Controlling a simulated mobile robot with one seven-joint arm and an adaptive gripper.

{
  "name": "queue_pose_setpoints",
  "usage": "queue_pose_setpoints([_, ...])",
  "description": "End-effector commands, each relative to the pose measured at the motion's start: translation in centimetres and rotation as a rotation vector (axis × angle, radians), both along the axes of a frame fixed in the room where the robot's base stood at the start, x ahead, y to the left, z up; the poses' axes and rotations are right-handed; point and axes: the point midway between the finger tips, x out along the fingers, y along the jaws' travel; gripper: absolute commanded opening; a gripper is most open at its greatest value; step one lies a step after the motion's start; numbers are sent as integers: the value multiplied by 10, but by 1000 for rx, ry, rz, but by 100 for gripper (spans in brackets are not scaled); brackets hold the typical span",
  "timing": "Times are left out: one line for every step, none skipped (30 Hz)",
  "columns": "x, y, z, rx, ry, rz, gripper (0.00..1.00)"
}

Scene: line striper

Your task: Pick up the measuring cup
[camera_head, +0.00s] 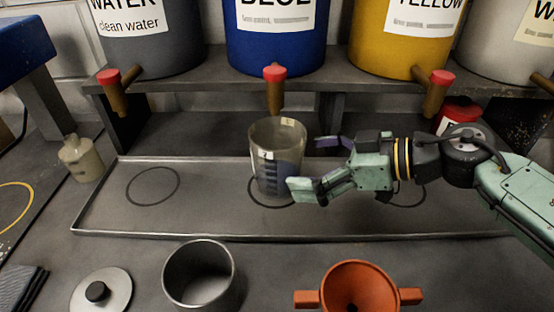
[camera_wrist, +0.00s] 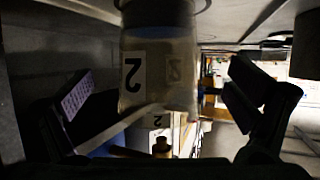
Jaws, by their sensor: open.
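The measuring cup (camera_head: 277,158) is a translucent beaker with dark graduation marks and a small label. It stands upright on the metal tray (camera_head: 120,222), over the middle black ring and below the blue tank's spout. My gripper (camera_head: 312,168) comes in from the right with its fingers spread. One finger is at the cup's front right side, the other behind on the right; whether either touches is unclear. In the wrist view the cup (camera_wrist: 158,75) hangs upside down in the picture, showing a "2" label, between the two open fingers (camera_wrist: 160,110).
Several tanks with red-capped spouts stand on a shelf behind, including the blue tank (camera_head: 276,40) and yellow tank (camera_head: 403,40). In front are a metal pot (camera_head: 200,275), a lid (camera_head: 101,294) and an orange funnel (camera_head: 358,288). A small bottle (camera_head: 80,158) stands left of the tray.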

Motion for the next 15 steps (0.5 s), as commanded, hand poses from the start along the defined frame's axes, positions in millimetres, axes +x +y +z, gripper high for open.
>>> queue_pose_setpoints([2,5,0,0,0,3,99])
queue_pose_setpoints([3,9,0,0,1,5,99])
queue_pose_setpoints([5,14,-2,0,1,5,99])
queue_pose_setpoints([7,18,-3,1,2,7,99])
queue_pose_setpoints([9,22,-4,1,1,6,99])
queue_pose_setpoints([12,28,-7,1,1,6,99])
queue_pose_setpoints([14,31,-10,1,0,6,99])
queue_pose_setpoints([15,34,-12,1,0,6,99])
queue_pose_setpoints([17,38,-14,1,0,4,99])
queue_pose_setpoints([17,40,-15,1,1,5,99])
queue_pose_setpoints([18,42,-16,1,0,4,99])
queue_pose_setpoints([19,43,-17,1,-1,2,99])
queue_pose_setpoints([20,43,-18,1,-1,1,99])
queue_pose_setpoints([20,43,-18,1,-1,0,99])
queue_pose_setpoints([20,43,-19,1,-1,0,99])
